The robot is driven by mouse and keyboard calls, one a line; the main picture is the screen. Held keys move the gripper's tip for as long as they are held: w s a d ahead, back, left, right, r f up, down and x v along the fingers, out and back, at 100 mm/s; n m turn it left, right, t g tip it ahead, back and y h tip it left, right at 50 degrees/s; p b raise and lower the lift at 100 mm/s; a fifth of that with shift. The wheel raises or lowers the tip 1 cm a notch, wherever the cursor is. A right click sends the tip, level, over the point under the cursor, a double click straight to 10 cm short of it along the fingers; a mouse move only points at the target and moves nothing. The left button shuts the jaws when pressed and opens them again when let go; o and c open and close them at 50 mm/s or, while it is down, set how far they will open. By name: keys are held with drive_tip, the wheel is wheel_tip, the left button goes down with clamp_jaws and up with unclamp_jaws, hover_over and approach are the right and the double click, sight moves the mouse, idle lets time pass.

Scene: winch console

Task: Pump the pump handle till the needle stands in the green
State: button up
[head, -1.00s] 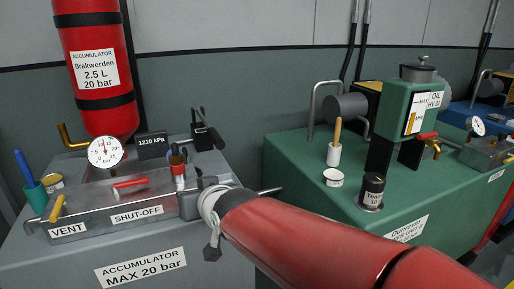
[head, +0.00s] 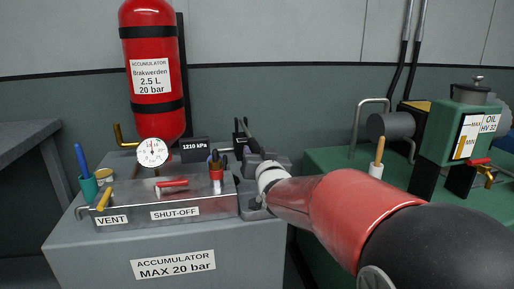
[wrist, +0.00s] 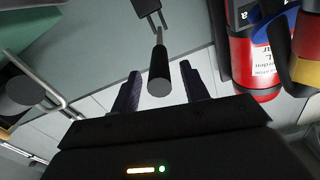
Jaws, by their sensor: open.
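The pump handle (wrist: 158,73) has a dark cylindrical grip on a thin rod, rising from a dark bracket (wrist: 147,5). In the wrist view its grip end lies between the two fingers of my gripper (wrist: 159,69), with visible space on both sides. My gripper is open, and in the head view it (head: 246,142) is at the back right of the grey console, where it and my arm largely hide the pump. The round white pressure gauge (head: 153,152) stands in front of the red accumulator (head: 152,75). Its needle is too small to read against the coloured marks.
A green oil unit (head: 455,130) stands right.

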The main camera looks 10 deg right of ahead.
drive_tip(key=shift+w, duration=1.4)
drive_tip(key=shift+c, duration=0.5)
clamp_jaws()
